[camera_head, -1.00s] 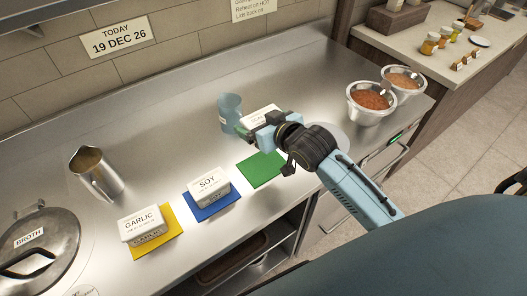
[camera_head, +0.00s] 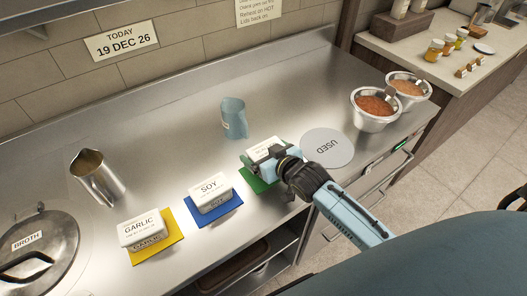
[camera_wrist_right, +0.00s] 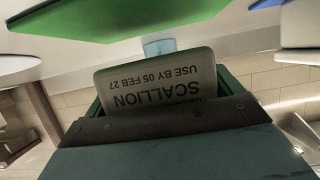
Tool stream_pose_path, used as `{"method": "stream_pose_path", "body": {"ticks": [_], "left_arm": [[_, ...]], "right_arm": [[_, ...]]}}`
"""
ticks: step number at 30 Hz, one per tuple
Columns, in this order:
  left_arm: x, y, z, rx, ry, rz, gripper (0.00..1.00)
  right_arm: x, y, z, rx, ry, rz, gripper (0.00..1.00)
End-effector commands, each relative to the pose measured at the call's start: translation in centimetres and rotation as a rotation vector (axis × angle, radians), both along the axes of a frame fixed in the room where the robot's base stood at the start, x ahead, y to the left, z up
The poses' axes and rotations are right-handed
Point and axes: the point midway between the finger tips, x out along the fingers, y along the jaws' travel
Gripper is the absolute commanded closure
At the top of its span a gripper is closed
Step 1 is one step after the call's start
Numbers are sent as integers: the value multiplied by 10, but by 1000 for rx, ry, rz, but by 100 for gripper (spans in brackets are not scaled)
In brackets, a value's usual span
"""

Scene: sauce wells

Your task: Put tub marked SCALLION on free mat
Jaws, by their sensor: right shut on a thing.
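The white tub marked SCALLION (camera_head: 262,149) is in my right gripper (camera_head: 264,158). Its label shows upside down in the wrist view (camera_wrist_right: 155,85). My right gripper is shut on it. The tub is over the back part of the green mat (camera_head: 257,185), which also shows at the top of the wrist view (camera_wrist_right: 130,18). The wrist view suggests a gap between tub and mat; the gripper hides the tub's lower part in the head view. My left gripper is not in view.
The tub marked SOY (camera_head: 210,188) sits on the blue mat (camera_head: 222,218). The tub marked GARLIC (camera_head: 143,226) sits on the yellow mat (camera_head: 169,251). A bluish jug (camera_head: 233,118) stands behind. A grey disc marked USED (camera_head: 327,148) lies to the right, by steel bowls (camera_head: 371,119).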

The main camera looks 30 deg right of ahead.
Motion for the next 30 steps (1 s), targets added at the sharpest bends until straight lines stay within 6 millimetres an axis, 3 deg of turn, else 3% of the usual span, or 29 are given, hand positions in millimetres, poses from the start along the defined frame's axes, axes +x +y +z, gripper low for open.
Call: {"method": "stream_pose_path", "body": {"ticks": [13,14,16,23,27,30], "left_arm": [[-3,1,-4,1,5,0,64],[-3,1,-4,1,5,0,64],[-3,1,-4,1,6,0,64],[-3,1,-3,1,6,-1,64],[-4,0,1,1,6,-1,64],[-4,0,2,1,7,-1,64]], "right_arm": [[0,0,-11,0,-2,0,41],[0,0,-12,0,1,0,8],[0,0,-12,0,1,0,0],[0,0,-10,0,1,0,0],[0,0,3,0,-3,0,0],[-15,-2,6,0,3,0,0]]}}
